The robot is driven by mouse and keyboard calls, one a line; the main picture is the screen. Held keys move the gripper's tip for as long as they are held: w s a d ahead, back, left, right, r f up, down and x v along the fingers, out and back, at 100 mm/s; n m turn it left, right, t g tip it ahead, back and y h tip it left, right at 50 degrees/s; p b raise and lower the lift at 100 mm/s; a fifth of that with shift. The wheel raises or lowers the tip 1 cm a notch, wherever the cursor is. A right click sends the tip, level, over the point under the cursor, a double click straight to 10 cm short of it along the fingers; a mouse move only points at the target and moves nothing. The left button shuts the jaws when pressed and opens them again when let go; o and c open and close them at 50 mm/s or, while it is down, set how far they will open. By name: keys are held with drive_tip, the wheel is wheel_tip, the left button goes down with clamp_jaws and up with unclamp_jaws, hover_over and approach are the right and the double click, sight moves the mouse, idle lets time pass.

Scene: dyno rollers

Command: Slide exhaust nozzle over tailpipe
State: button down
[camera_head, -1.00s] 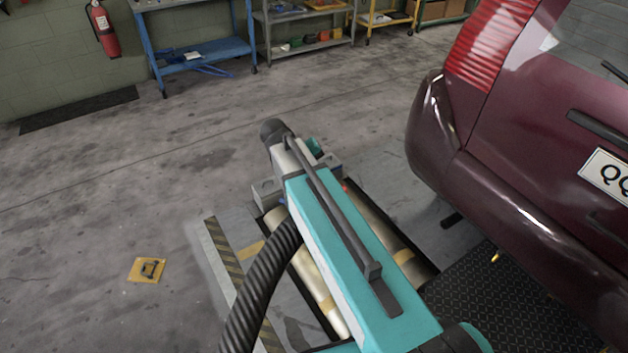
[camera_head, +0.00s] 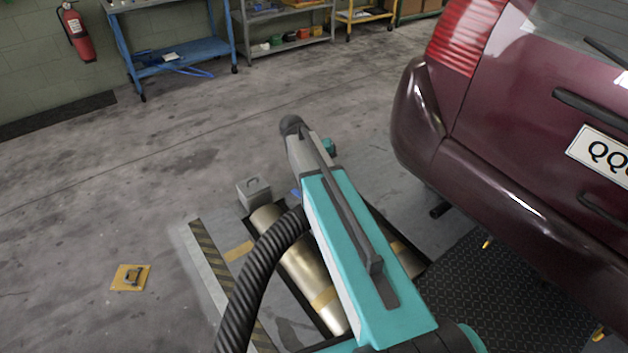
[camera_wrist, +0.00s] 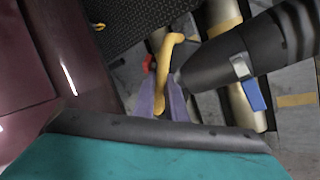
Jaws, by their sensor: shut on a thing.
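In the wrist view my gripper (camera_wrist: 163,103), with purple fingers, is shut on a curved yellow handle (camera_wrist: 160,72). Beside the handle is the black tapered nozzle (camera_wrist: 215,65), with a silver clamp and a blue lever. How handle and nozzle join is unclear. In the head view my teal arm hides the gripper and most of the nozzle; a small blue bit shows at the arm's left edge. A dark tailpipe (camera_head: 440,211) sticks out under the bumper of the maroon car (camera_head: 480,180), right of my arm and apart from it. I cannot make it out in the wrist view.
A black ribbed hose (camera_head: 258,275) runs up behind my arm. Metal rollers (camera_head: 300,262) lie in the floor below, with a grey box (camera_head: 254,192) at their far end. A dark tread plate (camera_head: 490,295) lies right. The floor at left is mostly clear.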

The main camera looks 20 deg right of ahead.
drive_tip(key=s+d+f+m+g+y+b, duration=0.2)
drive_tip(key=d+f+m+b, duration=0.3)
drive_tip(key=d+f, duration=0.9)
drive_tip(key=s+d+f+m+g+y+b, duration=0.1)
drive_tip(key=s+d+f+m+b, duration=0.3)
drive_tip(key=d+f, duration=1)
drive_tip(key=d+m+y+b, duration=0.1)
drive_tip(key=d+m+b, duration=0.1)
drive_tip(key=d+b, duration=0.2)
drive_tip(key=shift+s+d+g+y, duration=0.3)
drive_tip(key=shift+d+g, duration=0.1)
drive_tip(key=shift+d, duration=0.25)
drive_tip(key=shift+f, duration=0.1)
drive_tip(key=shift+d+f+b, duration=0.1)
drive_tip(key=shift+d+b, duration=0.05)
drive_tip(key=shift+b, duration=0.2)
